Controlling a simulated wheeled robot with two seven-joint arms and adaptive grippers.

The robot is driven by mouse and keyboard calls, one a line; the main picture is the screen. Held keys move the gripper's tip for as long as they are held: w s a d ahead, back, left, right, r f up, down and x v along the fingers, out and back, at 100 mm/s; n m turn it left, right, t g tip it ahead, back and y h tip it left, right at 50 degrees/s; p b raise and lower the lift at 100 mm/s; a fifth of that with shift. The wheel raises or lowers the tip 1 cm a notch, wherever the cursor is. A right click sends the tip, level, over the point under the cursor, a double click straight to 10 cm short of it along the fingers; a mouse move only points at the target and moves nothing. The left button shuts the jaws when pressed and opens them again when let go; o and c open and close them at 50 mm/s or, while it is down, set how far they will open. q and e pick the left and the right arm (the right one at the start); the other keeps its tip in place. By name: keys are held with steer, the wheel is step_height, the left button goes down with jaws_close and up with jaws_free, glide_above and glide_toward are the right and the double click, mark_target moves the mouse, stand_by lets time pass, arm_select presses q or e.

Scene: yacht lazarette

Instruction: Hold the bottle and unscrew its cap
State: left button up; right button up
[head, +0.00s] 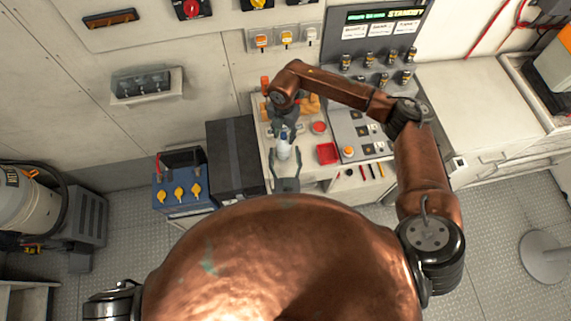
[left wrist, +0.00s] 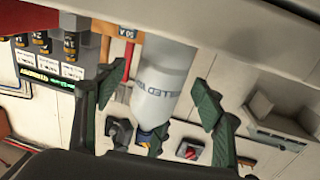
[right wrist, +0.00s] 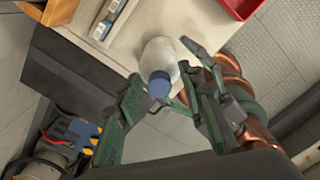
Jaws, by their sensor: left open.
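A white bottle (head: 283,152) stands on the counter near its left end. Its blue cap shows in the right wrist view (right wrist: 159,84), facing that camera. The left wrist view shows the pale body with lettering (left wrist: 165,77). My left gripper (head: 287,184) is open on the near side of the bottle. In the left wrist view its fingers (left wrist: 155,95) stand apart on either side of the bottle.
A dark box (head: 235,158) and a blue battery (head: 182,190) stand to the left. The wall is close behind.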

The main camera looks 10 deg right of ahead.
arm_select(q)
steer(key=shift+w+d, duration=0.1)
steer(key=shift+w, duration=1.1)
steer(key=shift+c, duration=0.3)
steer(key=c, duration=1.5)
arm_select(e)
steer(key=shift+c, duration=0.7)
jaws_close()
steer(key=shift+o, duration=1.5)
jaws_free()
steer(key=shift+r, duration=0.1)
